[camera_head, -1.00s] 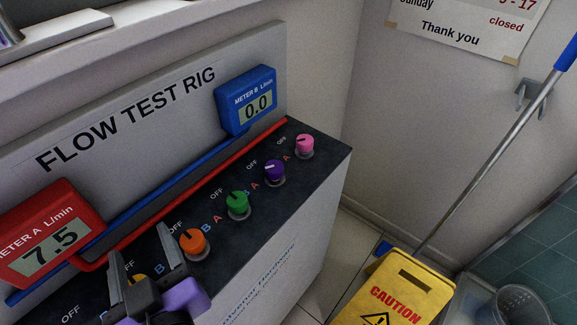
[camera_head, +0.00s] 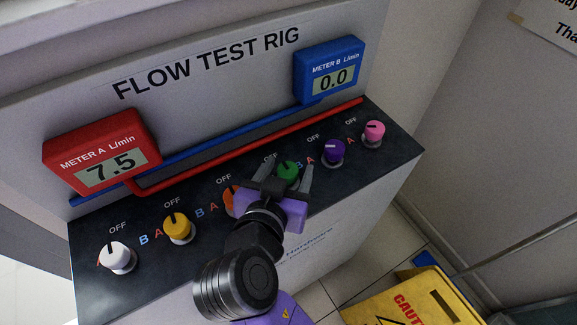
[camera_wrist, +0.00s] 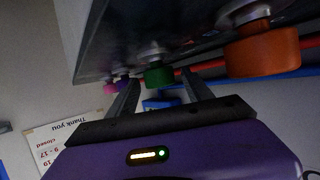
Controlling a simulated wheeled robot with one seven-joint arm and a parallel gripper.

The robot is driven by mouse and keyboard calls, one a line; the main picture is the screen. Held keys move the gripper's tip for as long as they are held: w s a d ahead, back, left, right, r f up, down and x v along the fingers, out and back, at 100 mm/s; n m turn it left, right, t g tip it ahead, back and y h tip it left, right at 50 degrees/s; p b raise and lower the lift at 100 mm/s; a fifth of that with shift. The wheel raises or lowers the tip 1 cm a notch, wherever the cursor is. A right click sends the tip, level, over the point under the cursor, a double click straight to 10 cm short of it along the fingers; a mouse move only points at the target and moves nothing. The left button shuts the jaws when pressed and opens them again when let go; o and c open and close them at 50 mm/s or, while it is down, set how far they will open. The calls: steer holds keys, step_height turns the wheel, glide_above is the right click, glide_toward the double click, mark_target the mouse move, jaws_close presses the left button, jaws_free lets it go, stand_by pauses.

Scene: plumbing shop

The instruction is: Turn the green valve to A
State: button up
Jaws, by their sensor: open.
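The green valve (camera_head: 287,171) is a round knob on the dark sloped top of the flow test rig, partly hidden behind my gripper. My gripper (camera_head: 280,178) is open, with its fingers pointing toward the green valve, one on either side of it in the picture. In the wrist view the green valve (camera_wrist: 158,76) shows between and beyond the fingertips; I cannot tell whether they touch it. The pointer and A mark of the green valve are hidden. Red meter A (camera_head: 105,155) reads 7.5 and blue meter B (camera_head: 330,72) reads 0.0.
The orange valve (camera_head: 230,199) is close on the left of my gripper and the purple valve (camera_head: 333,151) close on the right. Yellow (camera_head: 176,225), white (camera_head: 117,256) and pink (camera_head: 374,132) valves stand along the same row. A yellow caution sign (camera_head: 405,300) stands on the floor at right.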

steer(key=shift+w+f, duration=0.2)
steer(key=shift+w, duration=0.15)
jaws_close()
